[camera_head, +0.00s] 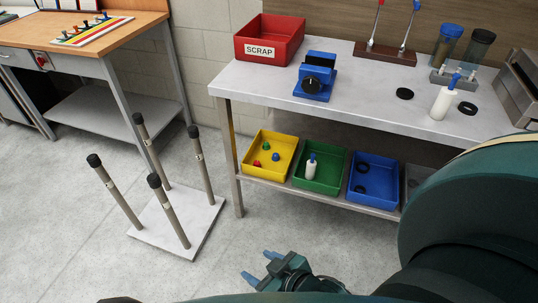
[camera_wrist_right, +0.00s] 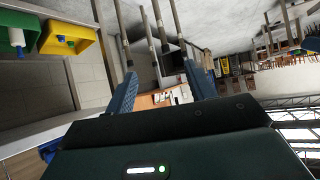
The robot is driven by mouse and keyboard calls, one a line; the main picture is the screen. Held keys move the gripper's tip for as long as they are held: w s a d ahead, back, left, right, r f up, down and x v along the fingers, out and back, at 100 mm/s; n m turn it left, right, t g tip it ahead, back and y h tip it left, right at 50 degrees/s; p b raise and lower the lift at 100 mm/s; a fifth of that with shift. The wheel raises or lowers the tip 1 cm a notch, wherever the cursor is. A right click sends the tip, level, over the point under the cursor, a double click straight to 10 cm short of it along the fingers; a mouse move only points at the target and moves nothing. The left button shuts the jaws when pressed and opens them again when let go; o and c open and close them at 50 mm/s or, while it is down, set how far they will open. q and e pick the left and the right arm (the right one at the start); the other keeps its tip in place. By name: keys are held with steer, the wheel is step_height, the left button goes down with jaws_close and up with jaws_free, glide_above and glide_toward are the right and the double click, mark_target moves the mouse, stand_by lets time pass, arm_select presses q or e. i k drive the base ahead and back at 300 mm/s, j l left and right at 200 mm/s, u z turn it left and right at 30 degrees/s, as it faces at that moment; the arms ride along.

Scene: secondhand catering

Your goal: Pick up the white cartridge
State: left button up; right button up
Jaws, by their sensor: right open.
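A white cartridge (camera_head: 441,104) with a blue tip stands on the right part of the grey worktop. A second white cartridge (camera_head: 311,169) with a blue tip is in the green bin (camera_head: 326,187) on the lower shelf. The green bin shows at the upper left of the right wrist view (camera_wrist_right: 16,10), with a blue-and-white piece in it. My right gripper (camera_head: 260,267) is open and empty, low in front of the bench and apart from both cartridges. Its two blue fingers (camera_wrist_right: 160,82) show in the wrist view with nothing between them. My left gripper is not visible.
A yellow bin (camera_head: 247,163) and a blue bin (camera_head: 375,201) flank the green one. The worktop holds a red scrap bin (camera_head: 268,52), a blue device (camera_head: 316,88) and black rings (camera_head: 404,94). An upturned table (camera_head: 205,235) stands on the floor at left. My arm blocks the lower right.

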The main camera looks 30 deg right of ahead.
mark_target(442, 104)
steer(key=z, duration=2.15)
steer(key=i+l+u, duration=0.1)
steer(key=l, duration=0.25)
